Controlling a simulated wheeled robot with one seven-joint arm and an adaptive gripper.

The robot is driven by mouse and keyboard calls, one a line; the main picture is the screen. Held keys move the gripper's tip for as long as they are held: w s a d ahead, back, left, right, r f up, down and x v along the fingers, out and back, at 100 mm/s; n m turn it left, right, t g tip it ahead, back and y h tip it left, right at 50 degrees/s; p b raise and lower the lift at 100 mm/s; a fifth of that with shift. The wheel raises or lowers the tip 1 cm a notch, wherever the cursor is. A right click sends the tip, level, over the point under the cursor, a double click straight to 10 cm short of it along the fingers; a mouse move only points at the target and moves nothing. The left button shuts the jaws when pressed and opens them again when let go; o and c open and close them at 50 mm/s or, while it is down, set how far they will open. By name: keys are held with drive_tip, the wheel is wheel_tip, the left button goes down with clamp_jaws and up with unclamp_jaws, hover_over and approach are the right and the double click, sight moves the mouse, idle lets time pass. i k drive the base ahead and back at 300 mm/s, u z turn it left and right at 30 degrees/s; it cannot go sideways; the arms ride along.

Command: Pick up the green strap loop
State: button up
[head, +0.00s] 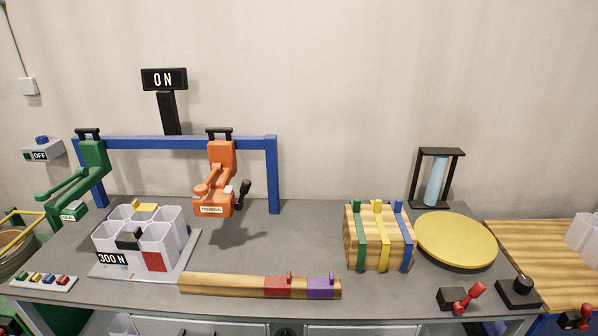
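The green strap loop (388,256) is around a wooden block (362,246) on the right half of the grey workbench, in the head view. It has a small upright tab on top at the left. It is the leftmost of several straps on the block, beside a yellow strap (377,207) and a blue strap (406,257). The block hides the underside of the loop. My gripper is not in view.
A yellow round plate (456,240) stands close right of the block. A wooden bar (225,284) with red and purple straps lies in front, to the left. An orange tool (220,180) and a green tool (88,173) hang from a blue frame (272,175).

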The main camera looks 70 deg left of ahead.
sight(356, 204)
drive_tip(key=u, duration=1.8)
